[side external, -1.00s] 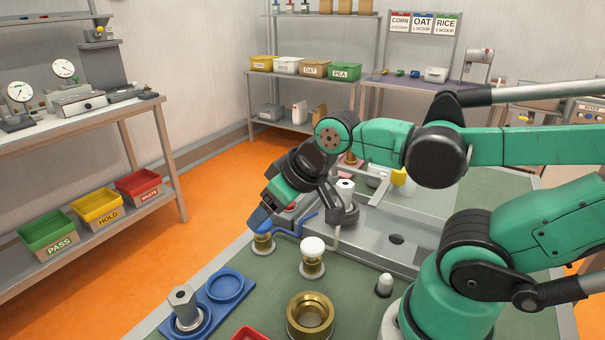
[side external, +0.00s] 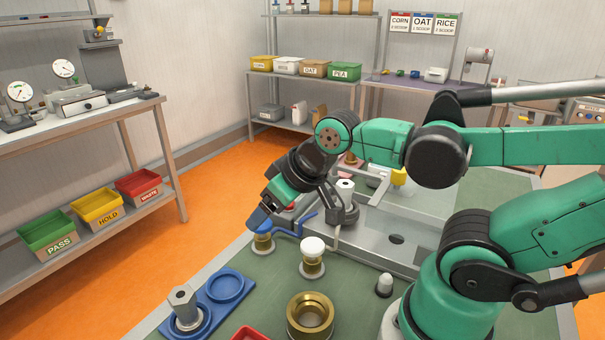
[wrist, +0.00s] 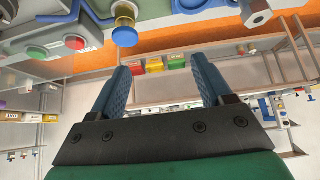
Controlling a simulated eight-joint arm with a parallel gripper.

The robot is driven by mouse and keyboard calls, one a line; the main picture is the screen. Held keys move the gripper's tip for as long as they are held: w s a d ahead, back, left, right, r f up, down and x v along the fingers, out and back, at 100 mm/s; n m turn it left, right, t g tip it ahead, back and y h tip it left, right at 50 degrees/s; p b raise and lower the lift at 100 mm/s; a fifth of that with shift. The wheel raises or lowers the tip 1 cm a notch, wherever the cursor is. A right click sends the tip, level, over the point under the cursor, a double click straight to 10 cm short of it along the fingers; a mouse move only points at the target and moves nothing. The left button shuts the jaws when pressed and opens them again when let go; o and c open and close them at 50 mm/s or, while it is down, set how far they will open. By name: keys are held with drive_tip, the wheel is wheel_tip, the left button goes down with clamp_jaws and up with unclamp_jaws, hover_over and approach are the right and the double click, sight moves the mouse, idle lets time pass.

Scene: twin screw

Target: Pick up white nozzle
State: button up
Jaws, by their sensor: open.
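A white rounded cap, which looks like the white nozzle (side external: 312,245), sits upright on a brass stand (side external: 312,266) on the green bench. My gripper (side external: 280,224) has blue fingers and is left of and above this cap, apart from it. In the wrist view, my gripper (wrist: 162,75) is open with nothing between its fingers. That view appears upside down. A blue-capped brass piece (wrist: 125,16) shows beyond the left finger there. I cannot make out the white nozzle in the wrist view.
A brass stand (side external: 263,243) is just below my gripper. A blue tray (side external: 226,288) holds a grey hexagonal part (side external: 183,305). A wide brass ring (side external: 310,318), a red tray (side external: 250,334) and a small grey-white dome (side external: 384,285) stand nearby. A grey metal fixture (side external: 400,240) lies behind.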

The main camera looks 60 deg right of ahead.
sight(345, 184)
drive_tip(key=s+d+m+g, duration=0.1)
drive_tip(key=d+m+g, duration=0.1)
drive_tip(key=d, duration=0.4)
drive_tip(key=s+d+f+m+g, duration=0.1)
drive_tip(key=d+g, duration=0.1)
drive_tip(key=d, duration=0.5)
drive_tip(key=s+d+f+m+g, duration=0.1)
drive_tip(key=d+m+g, duration=0.1)
drive_tip(key=d, duration=0.5)
drive_tip(key=shift+s+f+m+g, duration=0.1)
drive_tip(key=shift+f+m+g, duration=0.2)
drive_tip(key=shift+g, duration=0.3)
drive_tip(key=shift+f, duration=2.7)
clamp_jaws()
